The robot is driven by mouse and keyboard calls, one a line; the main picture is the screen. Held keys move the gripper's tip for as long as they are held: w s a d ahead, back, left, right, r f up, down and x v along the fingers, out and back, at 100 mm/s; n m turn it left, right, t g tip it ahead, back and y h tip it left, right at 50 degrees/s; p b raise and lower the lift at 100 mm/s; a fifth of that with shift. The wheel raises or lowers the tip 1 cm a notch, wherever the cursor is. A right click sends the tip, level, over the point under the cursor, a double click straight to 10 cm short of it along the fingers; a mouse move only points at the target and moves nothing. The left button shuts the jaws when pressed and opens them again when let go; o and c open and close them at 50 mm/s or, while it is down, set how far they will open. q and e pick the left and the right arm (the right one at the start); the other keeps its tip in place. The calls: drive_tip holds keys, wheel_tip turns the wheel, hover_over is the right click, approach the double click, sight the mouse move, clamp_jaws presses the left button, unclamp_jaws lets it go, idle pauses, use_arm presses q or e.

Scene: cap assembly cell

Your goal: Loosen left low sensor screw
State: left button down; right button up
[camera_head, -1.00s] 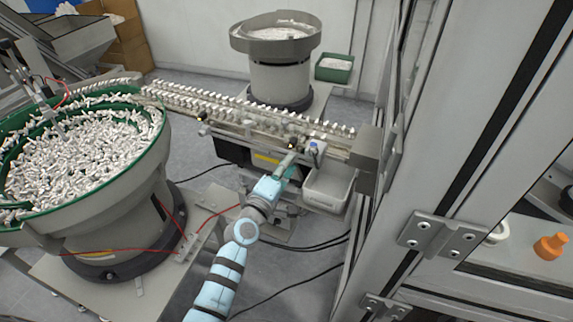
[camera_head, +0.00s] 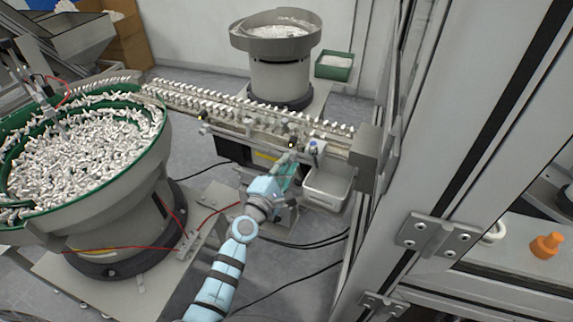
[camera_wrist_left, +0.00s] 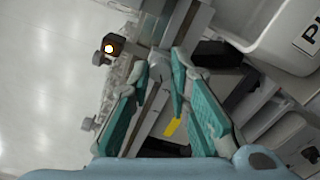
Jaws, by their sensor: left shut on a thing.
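My left gripper (camera_head: 291,158) reaches the front side of the conveyor rail near its right end. In the left wrist view its two green-padded fingers (camera_wrist_left: 161,68) close in on a small grey rounded part, which looks like the screw (camera_wrist_left: 159,58), on the rail. The fingertips partly hide it. A dark sensor block (camera_wrist_left: 112,46) with a bright light stands just left of the fingertips; a small dark sensor (camera_head: 292,143) shows above the gripper in the head view. The right gripper is not in view.
A white bin (camera_head: 327,187) hangs just right of the gripper, below a blue-topped fitting (camera_head: 313,148). A large bowl feeder (camera_head: 130,200) stands left. A cabinet frame (camera_head: 440,150) bounds the right side.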

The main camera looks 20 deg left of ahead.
use_arm(q)
drive_tip(key=shift+f, duration=0.1)
drive_tip(key=c, duration=1.5)
unclamp_jaws()
drive_tip(key=shift+s, duration=0.1)
drive_tip(key=s, duration=0.4)
drive_tip(key=s+a, duration=0.1)
drive_tip(key=s, duration=0.2)
drive_tip(key=s+a, duration=0.1)
drive_tip(key=s, duration=0.3)
drive_tip(key=shift+s, duration=0.35)
